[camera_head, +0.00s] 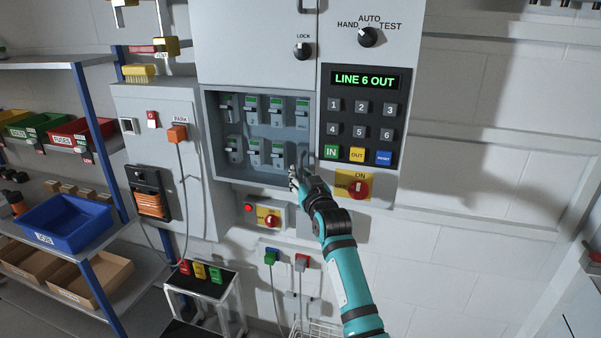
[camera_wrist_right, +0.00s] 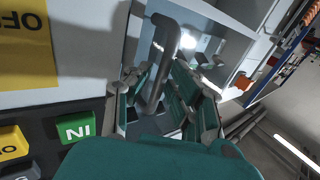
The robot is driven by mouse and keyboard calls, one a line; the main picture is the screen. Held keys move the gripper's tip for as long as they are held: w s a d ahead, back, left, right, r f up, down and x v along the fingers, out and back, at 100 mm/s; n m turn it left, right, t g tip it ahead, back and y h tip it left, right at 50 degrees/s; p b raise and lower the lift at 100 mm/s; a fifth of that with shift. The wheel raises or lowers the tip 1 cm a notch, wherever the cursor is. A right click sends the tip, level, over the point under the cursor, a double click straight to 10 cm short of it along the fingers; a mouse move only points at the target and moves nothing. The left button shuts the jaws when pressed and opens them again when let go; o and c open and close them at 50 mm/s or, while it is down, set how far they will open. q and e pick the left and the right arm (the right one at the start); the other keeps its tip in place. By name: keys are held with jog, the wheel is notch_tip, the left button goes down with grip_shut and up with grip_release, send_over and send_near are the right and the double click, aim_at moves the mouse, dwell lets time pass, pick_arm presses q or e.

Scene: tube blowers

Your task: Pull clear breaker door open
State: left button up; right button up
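The breaker box (camera_head: 215,140) is a recessed grey box with two rows of breakers (camera_head: 252,103). The clear door over it is hard to make out in the head view. In the right wrist view a pale, glossy panel (camera_wrist_right: 208,45) bears a grey bar handle (camera_wrist_right: 167,62). My right gripper (camera_head: 294,178) is at the box's lower right corner. In the wrist view my right gripper (camera_wrist_right: 160,92) has its fingers apart, with the handle's lower part between them; contact cannot be made out. My left gripper is not in view.
A keypad panel (camera_head: 362,118) reading "LINE 6 OUT" stands right of the box. Below are red-knob switches (camera_head: 268,217) (camera_head: 357,188). A grey cabinet (camera_head: 185,105) with an orange plug and cord adjoins the left side. Shelves with bins (camera_head: 70,222) stand far left.

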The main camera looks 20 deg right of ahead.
jog(key=shift+w, duration=0.4)
grip_shut()
